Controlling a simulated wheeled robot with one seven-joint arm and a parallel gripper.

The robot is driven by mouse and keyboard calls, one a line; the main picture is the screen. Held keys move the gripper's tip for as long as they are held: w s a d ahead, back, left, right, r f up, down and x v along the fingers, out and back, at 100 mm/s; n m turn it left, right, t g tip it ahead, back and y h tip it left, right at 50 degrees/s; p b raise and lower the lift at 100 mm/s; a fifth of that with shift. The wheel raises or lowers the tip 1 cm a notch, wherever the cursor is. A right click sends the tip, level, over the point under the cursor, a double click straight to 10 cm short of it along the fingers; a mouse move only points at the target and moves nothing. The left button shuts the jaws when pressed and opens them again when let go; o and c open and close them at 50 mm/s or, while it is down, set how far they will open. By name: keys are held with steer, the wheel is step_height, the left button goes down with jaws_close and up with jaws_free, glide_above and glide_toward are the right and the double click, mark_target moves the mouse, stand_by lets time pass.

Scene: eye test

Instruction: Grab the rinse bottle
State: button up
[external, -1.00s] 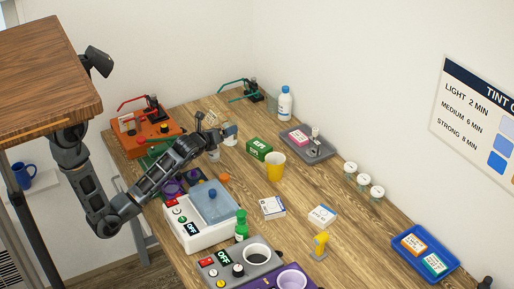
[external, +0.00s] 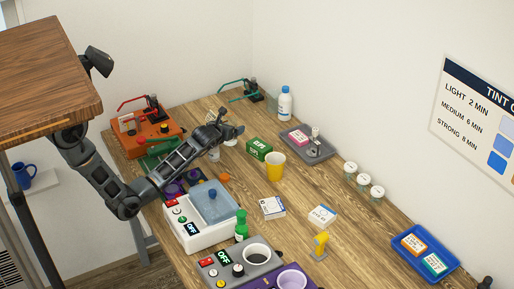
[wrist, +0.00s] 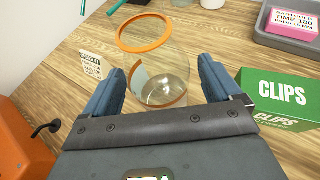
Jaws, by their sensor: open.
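A white bottle with a blue cap and blue label (external: 285,103) stands upright at the back of the table, against the wall. It looks like the rinse bottle, but its label is too small to read. Its white base shows at the top edge of the wrist view (wrist: 214,3). My gripper (external: 231,122) is open and empty, to the left of the bottle and apart from it. In the wrist view my spread fingers (wrist: 160,84) frame a clear jar with an orange rim (wrist: 144,33), which stands on the table beyond the fingertips.
A green CLIPS box (wrist: 281,97) is close to my right finger. A grey tray (external: 321,153) lies right of it. A yellow cup (external: 276,167), a green bottle (external: 241,228) and an orange device (external: 157,132) stand nearby. A teal stand (external: 253,91) is left of the white bottle.

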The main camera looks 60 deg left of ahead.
mark_target(227, 120)
steer(key=shift+w+a+f, duration=0.1)
steer(key=c, duration=1.1)
steer(key=shift+c, duration=0.2)
steer(key=shift+r, duration=0.2)
step_height(227, 120, up, 2)
steer(key=p, duration=0.3)
steer(key=shift+r, duration=0.55)
steer(key=s+d+r, duration=0.3)
steer(key=d+r, duration=0.4)
steer(key=d, duration=0.4)
steer(key=shift+s+r, duration=0.2)
steer(key=shift+r, duration=0.05)
steer(key=shift+d, duration=0.1)
stand_by(1.6)
